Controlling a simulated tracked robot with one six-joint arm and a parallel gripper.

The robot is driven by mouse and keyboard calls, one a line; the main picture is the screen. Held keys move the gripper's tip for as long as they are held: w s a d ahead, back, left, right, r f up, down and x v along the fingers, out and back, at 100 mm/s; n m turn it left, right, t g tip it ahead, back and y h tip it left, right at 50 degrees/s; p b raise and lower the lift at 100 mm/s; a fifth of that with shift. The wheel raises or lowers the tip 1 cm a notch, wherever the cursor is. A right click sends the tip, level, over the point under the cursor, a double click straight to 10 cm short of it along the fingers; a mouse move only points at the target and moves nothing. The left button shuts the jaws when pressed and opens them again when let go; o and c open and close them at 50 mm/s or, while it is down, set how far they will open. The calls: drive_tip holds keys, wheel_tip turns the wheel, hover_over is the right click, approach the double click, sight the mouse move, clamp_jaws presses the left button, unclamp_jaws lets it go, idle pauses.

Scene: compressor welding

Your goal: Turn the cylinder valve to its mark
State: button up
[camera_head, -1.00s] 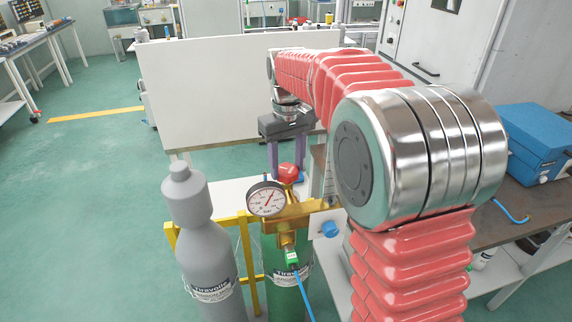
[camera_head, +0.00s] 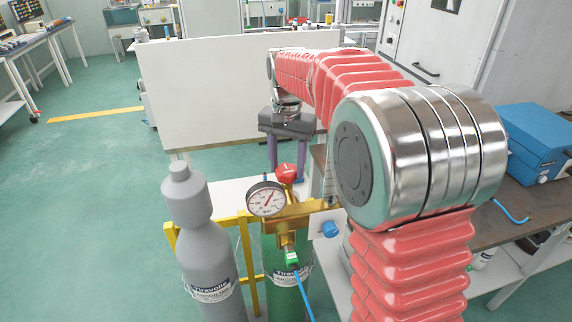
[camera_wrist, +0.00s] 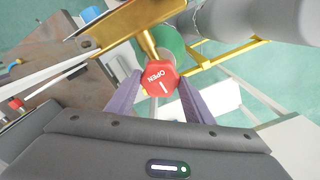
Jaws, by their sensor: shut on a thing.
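The red valve knob (camera_head: 286,172) tops the green cylinder (camera_head: 285,290) at the brass fitting (camera_head: 305,211). In the wrist view the knob (camera_wrist: 160,79) shows the word OPEN and a white line. My gripper (camera_head: 286,165) comes down from above and is shut on the knob, one purple finger on each side (camera_wrist: 160,88). A round pressure gauge (camera_head: 267,199) with a white face sits left of the fitting. The mark for the valve cannot be made out.
A grey cylinder (camera_head: 200,245) stands just left, beside a yellow rack (camera_head: 246,262). A blue hose (camera_head: 304,300) runs down from the green connector. A white panel (camera_head: 215,95) stands behind, and a brown bench (camera_head: 515,215) with a blue box (camera_head: 538,140) is at right.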

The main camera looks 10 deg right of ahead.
sight(287, 169)
drive_tip(key=shift+m, duration=0.6)
drive_tip(key=o, duration=1)
drive_tip(key=shift+o, duration=0.2)
drive_tip(key=shift+r, duration=0.15)
wheel_tip(287, 169, up, 14)
drive_tip(key=shift+f, duration=0.25)
